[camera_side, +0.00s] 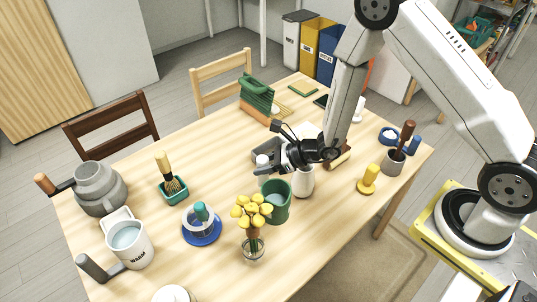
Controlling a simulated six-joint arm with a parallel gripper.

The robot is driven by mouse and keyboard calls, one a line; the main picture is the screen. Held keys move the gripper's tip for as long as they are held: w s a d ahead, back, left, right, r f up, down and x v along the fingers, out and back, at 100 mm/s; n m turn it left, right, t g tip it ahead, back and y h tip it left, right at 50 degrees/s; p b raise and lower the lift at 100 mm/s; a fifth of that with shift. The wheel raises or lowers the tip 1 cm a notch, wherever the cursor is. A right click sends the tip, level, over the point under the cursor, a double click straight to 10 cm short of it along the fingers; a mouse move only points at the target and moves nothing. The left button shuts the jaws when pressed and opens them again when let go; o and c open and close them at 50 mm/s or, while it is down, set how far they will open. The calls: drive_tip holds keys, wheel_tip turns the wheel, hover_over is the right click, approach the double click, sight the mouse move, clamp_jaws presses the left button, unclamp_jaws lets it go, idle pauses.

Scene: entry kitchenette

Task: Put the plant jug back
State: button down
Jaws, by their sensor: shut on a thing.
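The green jug (277,208), which I take to be the plant jug, is at the middle of the table with something pale, perhaps water, showing inside it. My gripper (268,172) is at the jug's upper back side and looks shut on it; the grip itself is partly hidden. Whether the jug's base touches the table is hard to tell. A glass vase with yellow flowers (252,212) stands just in front and left of the jug, its blooms overlapping the jug's edge in this view.
A white vessel (303,183) stands close right of the jug. A yellow object (368,178) is further right. A blue saucer with a cup (201,232), a teal brush holder (174,190) and a white jug marked WARM (131,246) are left. The front right tabletop is clear.

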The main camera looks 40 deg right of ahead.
drive_tip(key=w+a+f, duration=0.2)
drive_tip(key=w+f, duration=0.5)
drive_tip(key=w, duration=0.2)
drive_tip(key=shift+f, duration=0.2)
drive_tip(key=shift+w, duration=0.1)
drive_tip(key=shift+w+f, duration=0.2)
drive_tip(key=shift+f, duration=1.7)
drive_tip(key=shift+c, duration=1.5)
unclamp_jaws()
drive_tip(key=shift+f, duration=0.1)
